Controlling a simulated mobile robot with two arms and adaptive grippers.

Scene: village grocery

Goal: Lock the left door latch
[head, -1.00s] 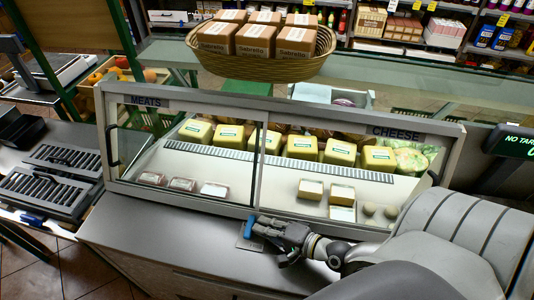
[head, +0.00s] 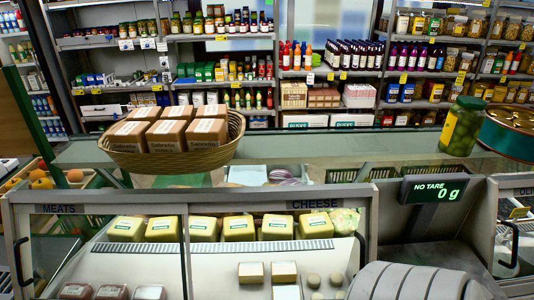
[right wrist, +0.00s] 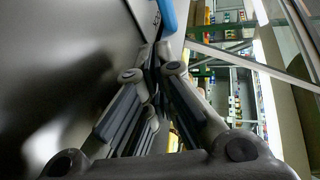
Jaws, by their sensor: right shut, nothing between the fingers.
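The display case stands in the head view with its left door (head: 100,209) marked MEATS and its right door (head: 320,204) marked CHEESE. Both doors look closed, and a dark handle (head: 18,262) is on the left door's left side. In the right wrist view, a blue piece (right wrist: 168,14), apparently the latch lever, shows at the top beside a grey plate with partly legible lettering. My right gripper (right wrist: 156,55) is shut and empty, its tips close below the blue piece. I cannot tell whether they touch it. My left gripper is not in view.
A wicker basket (head: 180,160) of brown boxes stands on the glass shelf above the case. A scale display (head: 436,190) is at the right, with a jar of green contents (head: 462,126) behind it. Stocked shelves fill the back.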

